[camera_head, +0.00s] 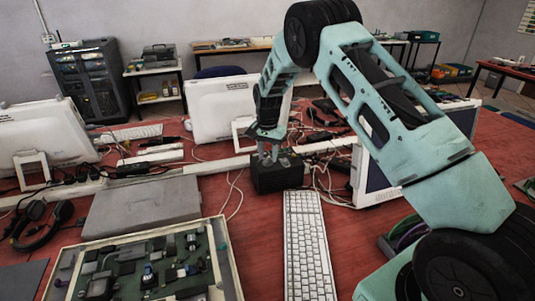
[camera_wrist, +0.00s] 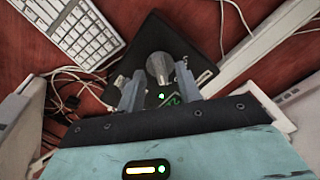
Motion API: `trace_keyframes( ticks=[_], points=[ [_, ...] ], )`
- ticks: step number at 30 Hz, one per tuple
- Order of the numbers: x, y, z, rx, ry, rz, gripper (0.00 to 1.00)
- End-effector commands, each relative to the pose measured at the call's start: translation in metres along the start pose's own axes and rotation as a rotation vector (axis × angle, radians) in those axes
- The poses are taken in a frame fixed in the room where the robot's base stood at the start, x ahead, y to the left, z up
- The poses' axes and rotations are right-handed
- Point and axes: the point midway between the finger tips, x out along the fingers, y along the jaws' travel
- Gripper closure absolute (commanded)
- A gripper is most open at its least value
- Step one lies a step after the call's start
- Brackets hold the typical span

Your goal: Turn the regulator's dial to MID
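The regulator is a black box (camera_head: 278,177) on the red table, just behind the white keyboard. It also shows in the wrist view as a dark box (camera_wrist: 165,38). Its grey dial (camera_wrist: 158,66) stands up from the top face. My gripper (camera_wrist: 160,73) points down over the box, with one finger on each side of the dial. Gaps show between the fingers and the dial, so it is open. In the head view my gripper (camera_head: 267,157) is right at the box's top. A small green light shows near the dial. I cannot read the dial's setting or its marks.
A white keyboard (camera_head: 307,246) lies in front of the box. A grey closed case (camera_head: 143,206) and a tray of circuit boards (camera_head: 139,272) are to the left. Loose cables surround the box. Monitors (camera_head: 222,108) stand behind and beside it. Some red tabletop is bare left of the keyboard.

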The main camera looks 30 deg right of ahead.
Motion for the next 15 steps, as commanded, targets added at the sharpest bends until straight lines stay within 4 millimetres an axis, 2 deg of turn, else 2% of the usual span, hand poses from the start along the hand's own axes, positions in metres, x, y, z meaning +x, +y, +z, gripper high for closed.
trace_keyframes(
  ticks=[4,11,12,15],
  points=[
    [0.0073,0.0001,0.0003,0.000,-0.001,0.000,0.65],
    [0.0081,-0.0001,0.0003,-0.001,0.000,0.000,0.65],
    [0.0081,-0.0001,0.0003,-0.001,0.000,0.000,0.68],
    [0.0080,-0.0002,0.0003,-0.001,0.000,0.000,0.96]
  ],
)
